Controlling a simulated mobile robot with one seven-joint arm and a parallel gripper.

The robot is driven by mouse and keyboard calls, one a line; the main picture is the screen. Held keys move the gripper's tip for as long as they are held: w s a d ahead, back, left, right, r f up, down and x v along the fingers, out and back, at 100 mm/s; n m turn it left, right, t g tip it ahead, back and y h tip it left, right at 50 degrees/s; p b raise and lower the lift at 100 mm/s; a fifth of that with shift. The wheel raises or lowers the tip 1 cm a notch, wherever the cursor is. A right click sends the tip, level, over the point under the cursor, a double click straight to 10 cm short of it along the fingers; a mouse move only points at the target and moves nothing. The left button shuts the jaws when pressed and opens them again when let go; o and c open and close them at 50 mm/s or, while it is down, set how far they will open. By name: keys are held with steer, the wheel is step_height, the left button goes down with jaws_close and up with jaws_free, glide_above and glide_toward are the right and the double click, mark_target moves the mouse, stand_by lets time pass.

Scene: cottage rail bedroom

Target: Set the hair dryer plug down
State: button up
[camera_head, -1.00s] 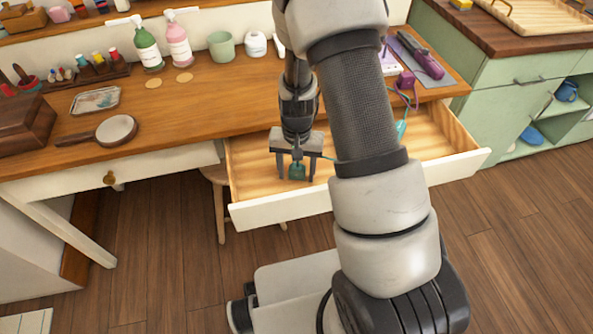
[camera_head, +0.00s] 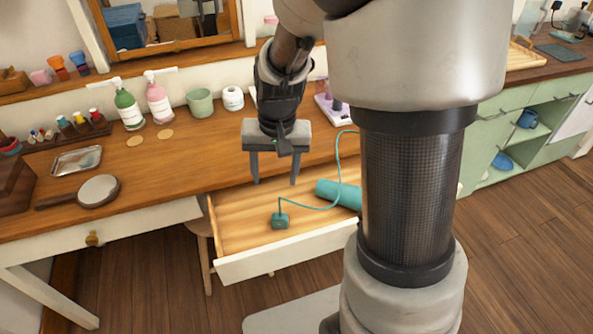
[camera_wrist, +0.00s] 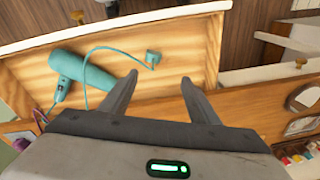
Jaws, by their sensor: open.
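The teal hair dryer plug (camera_head: 280,220) lies in the open drawer (camera_head: 290,252), on its wooden floor near the front left. Its thin cord runs right to the teal hair dryer (camera_head: 338,193), which lies in the same drawer, partly hidden by my arm. In the wrist view the plug (camera_wrist: 152,58) and the hair dryer (camera_wrist: 80,70) both show on the drawer floor. My gripper (camera_head: 274,182) is open and empty, above and behind the plug, clear of it.
The desk top behind the drawer holds a hand mirror (camera_head: 98,189), a metal tray (camera_head: 78,160), bottles (camera_head: 158,103), a green cup (camera_head: 200,102) and a purple plug on a white power strip (camera_head: 330,108). A green cabinet (camera_head: 520,135) stands to the right.

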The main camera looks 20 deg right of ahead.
steer(key=s+r+n+t, duration=0.3)
steer(key=s+r+t, duration=0.1)
steer(key=s+r, duration=1.1)
step_height(320, 180, up, 2)
steer(key=shift+s+d+r+h, duration=0.1)
steer(key=shift+s+d+h, duration=0.2)
steer(key=shift+d, duration=0.15)
